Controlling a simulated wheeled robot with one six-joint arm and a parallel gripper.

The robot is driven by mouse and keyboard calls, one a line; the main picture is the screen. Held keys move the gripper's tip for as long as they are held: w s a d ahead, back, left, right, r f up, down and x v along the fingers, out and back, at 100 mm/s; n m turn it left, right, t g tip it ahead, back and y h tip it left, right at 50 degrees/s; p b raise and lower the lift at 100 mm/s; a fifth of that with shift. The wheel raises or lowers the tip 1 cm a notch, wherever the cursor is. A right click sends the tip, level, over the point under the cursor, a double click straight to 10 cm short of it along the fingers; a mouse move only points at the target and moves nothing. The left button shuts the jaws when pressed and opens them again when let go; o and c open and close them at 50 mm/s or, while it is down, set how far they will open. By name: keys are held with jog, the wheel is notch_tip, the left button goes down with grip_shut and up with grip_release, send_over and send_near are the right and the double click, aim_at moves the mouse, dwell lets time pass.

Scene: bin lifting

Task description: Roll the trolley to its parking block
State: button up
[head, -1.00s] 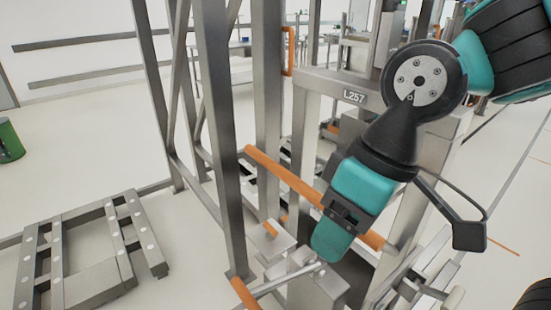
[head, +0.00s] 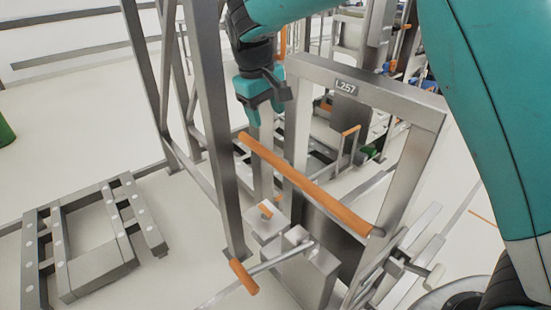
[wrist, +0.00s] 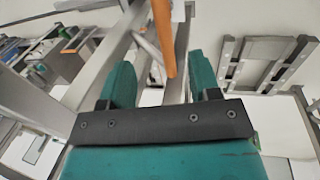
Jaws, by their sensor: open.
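The trolley is probably the grey metal frame (head: 405,170) with an "L257" plate (head: 346,88) and a long orange handle bar (head: 300,182). My gripper (head: 264,108) is above and behind the far left end of this bar, apart from it in the head view. In the wrist view my open gripper (wrist: 162,82) shows two teal fingers, with an orange bar (wrist: 163,38) beyond and between their tips. Nothing is held. A low steel floor frame (head: 120,235) lies at the left; I cannot tell whether it is the parking block. It also shows in the wrist view (wrist: 268,62).
A tall grey post (head: 212,130) stands just left of the handle bar. A lever with an orange grip (head: 243,277) sticks out low in front. More metal racks stand behind. Pale floor (head: 70,130) is open at the left.

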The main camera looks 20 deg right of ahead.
aim_at(275, 159)
jog(key=d+f, duration=0.1)
jog(key=f, duration=0.4)
jog(key=f+p, duration=0.1)
jog(key=f, duration=0.4)
jog(key=w+d+f, duration=0.1)
jog(key=f, duration=0.3)
jog(key=shift+d+f+p, duration=0.35)
jog(key=shift+f, duration=0.05)
grip_shut()
jog(key=shift+a, duration=0.2)
